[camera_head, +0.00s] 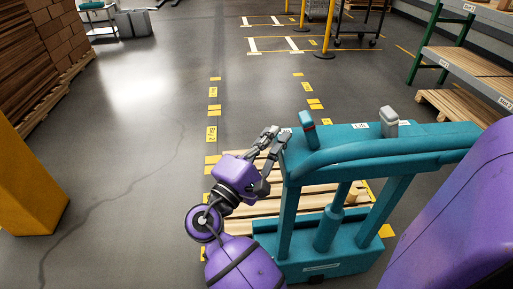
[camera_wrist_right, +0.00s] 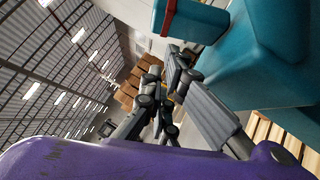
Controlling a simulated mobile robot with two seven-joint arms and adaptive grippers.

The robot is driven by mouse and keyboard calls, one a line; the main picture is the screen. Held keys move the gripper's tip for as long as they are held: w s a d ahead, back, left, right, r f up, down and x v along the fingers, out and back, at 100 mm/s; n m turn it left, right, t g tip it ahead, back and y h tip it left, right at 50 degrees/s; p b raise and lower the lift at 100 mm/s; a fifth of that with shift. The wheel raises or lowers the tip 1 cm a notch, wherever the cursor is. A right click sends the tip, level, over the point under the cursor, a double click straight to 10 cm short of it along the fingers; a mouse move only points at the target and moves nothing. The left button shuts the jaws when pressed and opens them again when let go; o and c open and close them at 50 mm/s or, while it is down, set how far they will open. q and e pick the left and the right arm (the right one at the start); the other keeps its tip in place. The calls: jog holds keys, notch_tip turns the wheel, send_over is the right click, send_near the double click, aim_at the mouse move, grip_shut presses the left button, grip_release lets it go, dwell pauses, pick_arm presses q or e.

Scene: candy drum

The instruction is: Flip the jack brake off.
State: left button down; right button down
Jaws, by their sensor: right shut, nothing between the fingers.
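The teal jack (camera_head: 420,139) stands over a wooden pallet. A small upright lever with a red band (camera_head: 307,125) stands at the left end of its top beam, tilted slightly left. A grey lever (camera_head: 389,120) stands further right on the beam. My right gripper (camera_head: 274,146) is shut and empty, just left of the beam's left end and close to the red-banded lever. In the right wrist view the fingers (camera_wrist_right: 172,85) are beside the teal beam, below a teal part with a red edge (camera_wrist_right: 168,18).
The wooden pallet (camera_head: 240,166) lies under the jack. A yellow block (camera_head: 28,185) stands at the left and stacked boxes (camera_head: 60,40) at the back left. Green shelving (camera_head: 470,60) is at the back right. The floor (camera_head: 130,130) left of the jack is clear.

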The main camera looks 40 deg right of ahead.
aim_at(309, 130)
pick_arm(q)
jog(key=shift+w+d+r, duration=0.1)
jog(key=shift+w+r, duration=0.1)
jog(key=shift+w, duration=0.25)
pick_arm(e)
jog(key=shift+s+d+r, duration=0.25)
jog(key=shift+s+d, duration=0.05)
jog(key=shift+d, duration=0.15)
jog(key=shift+s+d+r, duration=0.25)
jog(key=shift+d, duration=0.15)
pick_arm(q)
jog(key=shift+s, duration=0.15)
pick_arm(e)
jog(key=shift+r, duration=0.1)
